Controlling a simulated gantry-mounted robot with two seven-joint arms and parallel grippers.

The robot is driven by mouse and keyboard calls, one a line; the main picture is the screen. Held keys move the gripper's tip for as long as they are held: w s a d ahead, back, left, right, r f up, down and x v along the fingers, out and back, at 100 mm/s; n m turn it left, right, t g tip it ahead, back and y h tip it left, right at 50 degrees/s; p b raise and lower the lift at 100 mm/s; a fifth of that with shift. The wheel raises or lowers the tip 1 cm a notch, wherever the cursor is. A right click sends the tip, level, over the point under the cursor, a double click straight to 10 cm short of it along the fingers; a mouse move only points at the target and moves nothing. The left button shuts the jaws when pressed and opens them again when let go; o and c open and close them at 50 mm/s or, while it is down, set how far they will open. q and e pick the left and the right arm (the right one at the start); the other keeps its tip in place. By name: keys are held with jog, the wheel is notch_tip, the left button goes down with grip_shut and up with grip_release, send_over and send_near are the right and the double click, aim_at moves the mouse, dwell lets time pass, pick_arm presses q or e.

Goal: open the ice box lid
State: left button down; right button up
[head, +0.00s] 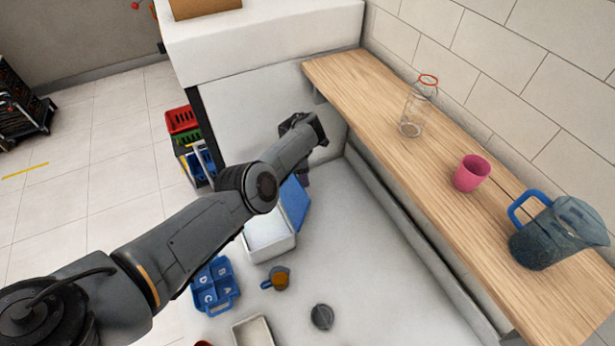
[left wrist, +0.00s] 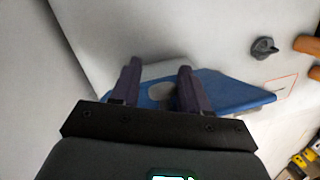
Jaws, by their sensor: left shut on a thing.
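The ice box (head: 268,248) is a white box with a pale interior, standing on the grey counter in the head view. Its blue lid (head: 293,204) stands raised at the box's right side, and the box's inside shows. My left arm covers part of the box. My left gripper (head: 303,181) is at the lid's upper end, partly hidden by the wrist. In the left wrist view, the two dark fingers (left wrist: 158,85) straddle the blue lid (left wrist: 235,90), and the gripper is shut on it. My right gripper is in neither view.
A blue lettered tray (head: 213,285), an orange-filled cup (head: 278,279), a dark round piece (head: 322,317) and a pale tray (head: 253,331) lie near the box. The wooden shelf (head: 450,190) at right holds a glass bottle (head: 416,108), pink cup (head: 471,174) and pitcher (head: 553,235).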

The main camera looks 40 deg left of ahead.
pick_arm(q)
jog(key=shift+s+a+f, duration=0.15)
jog(key=shift+a+f, duration=0.1)
jog(key=shift+f, duration=0.4)
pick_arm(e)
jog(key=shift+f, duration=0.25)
pick_arm(q)
jog(key=c, duration=0.8)
grip_release()
jog(key=shift+w, duration=0.2)
jog(key=shift+d+r, duration=0.15)
jog(key=shift+r, duration=0.05)
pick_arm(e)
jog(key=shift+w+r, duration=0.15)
pick_arm(q)
jog(key=shift+w+r, duration=0.1)
jog(key=shift+r, duration=0.15)
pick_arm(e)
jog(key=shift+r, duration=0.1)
pick_arm(q)
jog(key=r, duration=0.3)
jog(key=a+r+p, duration=0.1)
jog(key=r, duration=0.6)
jog(key=shift+s+a+r+p, duration=0.2)
jog(key=shift+a+p, duration=0.2)
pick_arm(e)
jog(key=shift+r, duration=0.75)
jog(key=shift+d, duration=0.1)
